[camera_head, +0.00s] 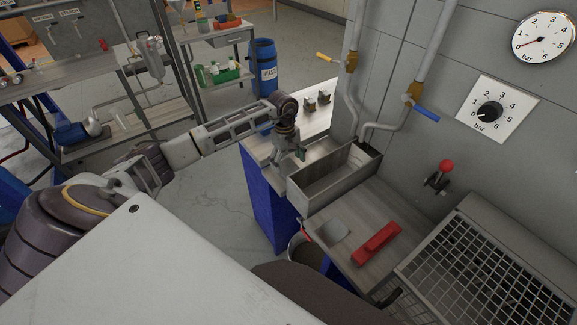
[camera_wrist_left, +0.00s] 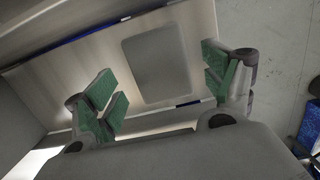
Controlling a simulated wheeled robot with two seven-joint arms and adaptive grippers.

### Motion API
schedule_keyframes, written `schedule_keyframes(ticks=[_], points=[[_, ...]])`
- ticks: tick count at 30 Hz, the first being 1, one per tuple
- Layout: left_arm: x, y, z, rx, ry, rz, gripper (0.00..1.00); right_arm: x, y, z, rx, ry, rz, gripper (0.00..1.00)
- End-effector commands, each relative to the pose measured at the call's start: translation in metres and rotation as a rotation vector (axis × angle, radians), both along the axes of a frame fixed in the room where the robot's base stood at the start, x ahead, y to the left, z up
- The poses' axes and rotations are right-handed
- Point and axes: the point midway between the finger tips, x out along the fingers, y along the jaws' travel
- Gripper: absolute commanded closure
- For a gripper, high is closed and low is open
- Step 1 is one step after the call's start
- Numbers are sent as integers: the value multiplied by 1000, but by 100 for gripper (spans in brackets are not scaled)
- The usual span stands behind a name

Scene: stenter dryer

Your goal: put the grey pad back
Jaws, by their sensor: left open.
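My left gripper (camera_head: 290,153) hangs over the bench top beside the far left end of the trough and hides part of the bench there. In the left wrist view my left gripper (camera_wrist_left: 162,92) is open, its green-faced fingers apart with nothing between them. Beyond the fingers a flat grey rounded rectangle (camera_wrist_left: 155,66) lies on pale metal; I cannot tell whether it is the same pad. My right gripper is not in view.
The open metal trough (camera_head: 318,197) stands against the wall, below pipes with a yellow and a blue valve handle (camera_head: 426,112). The red-handled tool (camera_head: 377,243) lies on the bench. A wire grid (camera_head: 480,275) is at right, and a bucket (camera_head: 308,252) stands below the bench edge.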

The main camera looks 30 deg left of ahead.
Motion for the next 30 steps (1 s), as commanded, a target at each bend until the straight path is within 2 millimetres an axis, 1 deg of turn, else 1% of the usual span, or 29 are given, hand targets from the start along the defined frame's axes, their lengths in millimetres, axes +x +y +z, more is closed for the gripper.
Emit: schedule_keyframes(ticks=[9, 18, 24, 30], points=[[3, 6, 43, 2, -3, 0, 17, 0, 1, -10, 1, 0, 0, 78], [4, 9, 80, 0, -2, 0, 17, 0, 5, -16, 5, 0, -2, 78], [5, 11, 94, 1, -1, 0, 17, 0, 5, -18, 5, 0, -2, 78], [4, 11, 98, 0, 0, 0, 17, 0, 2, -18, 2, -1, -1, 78]])
